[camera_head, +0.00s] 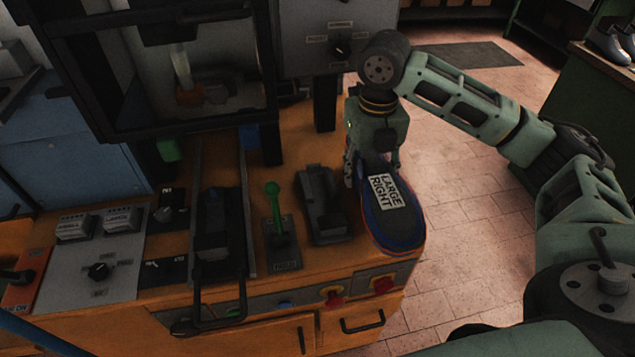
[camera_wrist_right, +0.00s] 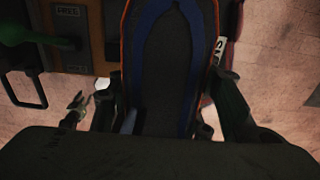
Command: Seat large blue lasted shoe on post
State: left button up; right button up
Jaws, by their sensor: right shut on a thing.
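The large blue shoe (camera_head: 404,222) is sole up at the right end of the wooden bench, with a dark sole, blue rim, red edge and a white "LARGE RIGHT" label. My right gripper (camera_head: 371,168) is shut on its far end. In the right wrist view the shoe (camera_wrist_right: 172,70) runs up the middle between the fingers of my right gripper (camera_wrist_right: 168,105). Whether its underside touches the bench is hidden. A black carriage (camera_head: 216,222) sits on rails left of the shoe; I cannot tell which part is the post. My left gripper is out of view.
A dark block fixture (camera_head: 322,205) stands just left of the shoe. A green lever (camera_head: 275,212) rises beside it. The press housing (camera_head: 185,75) stands behind the rails. A control panel (camera_head: 95,255) lies at left. Open tiled floor (camera_head: 480,240) is at right.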

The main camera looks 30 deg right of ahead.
jog(key=w+a+f+p, duration=0.1)
jog(key=w+f, duration=0.1)
jog(key=w, duration=0.1)
jog(key=w+a+f, duration=0.2)
jog(key=w, duration=0.2)
jog(key=w+a+f+p, duration=0.1)
jog(key=w+f, duration=0.1)
jog(key=w, duration=0.1)
jog(key=shift+w+a+f+p, duration=0.25)
jog(key=shift+w+f+p, duration=0.05)
jog(key=shift+w, duration=0.1)
notch_tip(320, 180, down, 2)
jog(key=shift+w+f+p, duration=0.1)
jog(key=shift+f+p, duration=0.05)
jog(key=shift+p, duration=0.75)
jog(key=shift+f, duration=0.8)
jog(key=shift+f, duration=0.2)
jog(key=o, duration=1.4)
